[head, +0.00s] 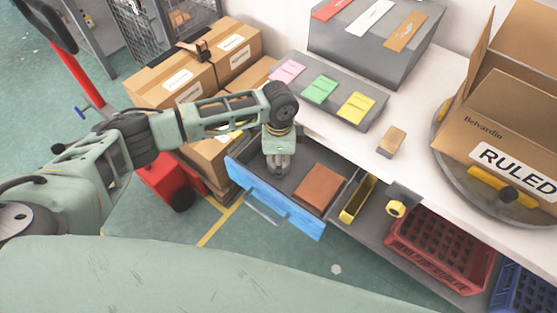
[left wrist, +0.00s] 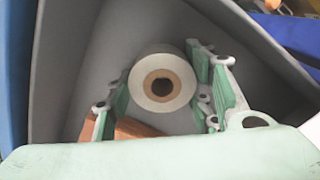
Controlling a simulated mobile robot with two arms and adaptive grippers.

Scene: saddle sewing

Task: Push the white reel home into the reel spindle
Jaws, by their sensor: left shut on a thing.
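The white reel (left wrist: 140,80), with a brown core and a dark hole, lies between the fingers of my left gripper (left wrist: 160,105) in the left wrist view. The gripper is shut on it. In the head view my left gripper (head: 279,168) points down into the open blue-fronted drawer (head: 272,199), and I cannot make out the reel there. I cannot identify the reel spindle for sure; a yellow knob-like part (head: 395,209) on a dark bracket sits right of the drawer. My right gripper is not in view.
A brown block (head: 319,188) and a yellow narrow holder (head: 358,199) are right of the gripper. A red crate (head: 440,250) stands further right. A carton (head: 500,125) sits on the round turntable (head: 470,205). Colour-tagged grey boxes (head: 330,92) stand behind the drawer.

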